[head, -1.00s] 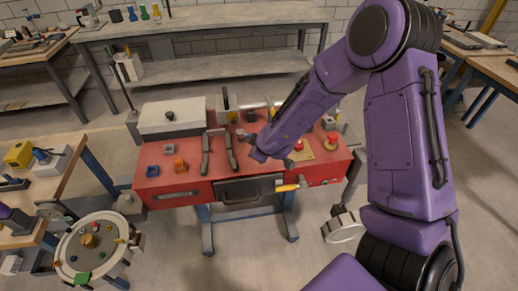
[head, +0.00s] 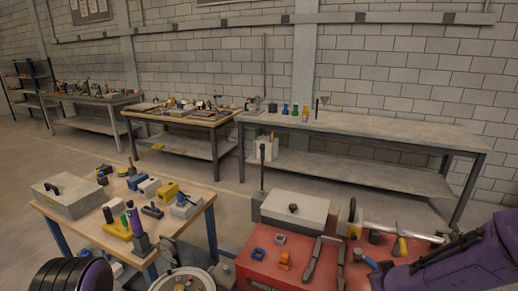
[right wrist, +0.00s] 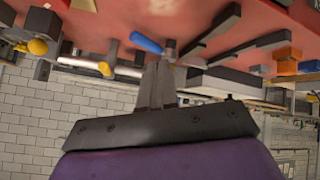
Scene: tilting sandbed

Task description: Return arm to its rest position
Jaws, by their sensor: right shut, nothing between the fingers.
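My right arm (head: 450,258), purple, reaches in from the lower right of the head view, low over the red workbench (head: 265,272). In the right wrist view my right gripper (right wrist: 158,82) has its two dark fingers together, with nothing between them. The fingertips point at the red bench top, close to a blue-handled tool (right wrist: 146,44); I cannot tell whether they touch it. A black and purple part of my left arm (head: 75,275) shows at the bottom left of the head view, but its gripper is out of frame.
The bench carries a grey lidded box (head: 296,210), an orange block (head: 285,260), a blue block (head: 258,253) and dark bars (head: 327,260). A wooden table (head: 85,228) with a grey box and several small items stands left. A long grey workbench (head: 370,128) stands behind.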

